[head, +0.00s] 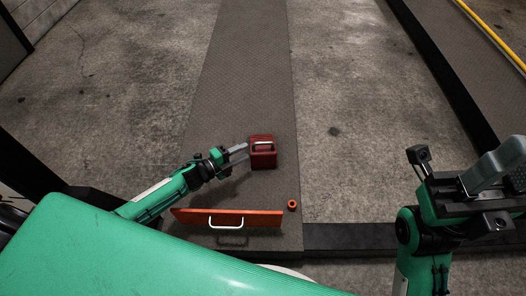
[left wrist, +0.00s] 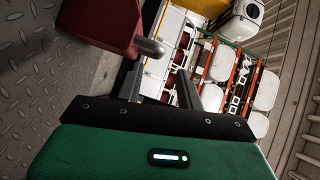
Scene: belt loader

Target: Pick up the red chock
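The red chock (head: 262,160) is a blocky red piece with a pale handle on its top, sitting on the dark textured strip in the middle of the head view. In the left wrist view the red chock (left wrist: 98,25) shows at the upper left, with a rounded grey bar end beside it. My left gripper (head: 243,153) reaches in from the left, its fingers apart and pointing at the chock's left side. In the wrist view the left gripper (left wrist: 158,75) has an empty gap between its fingers. My right gripper (head: 505,175) is at the right edge, partly cut off, far from the chock.
An orange board (head: 260,217) with a white handle lies in front of the chock. A small orange ring (head: 292,205) is beside it. A dark raised edge (head: 445,80) with a yellow rail (head: 490,32) runs along the right. The strip (head: 245,70) beyond the chock is clear.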

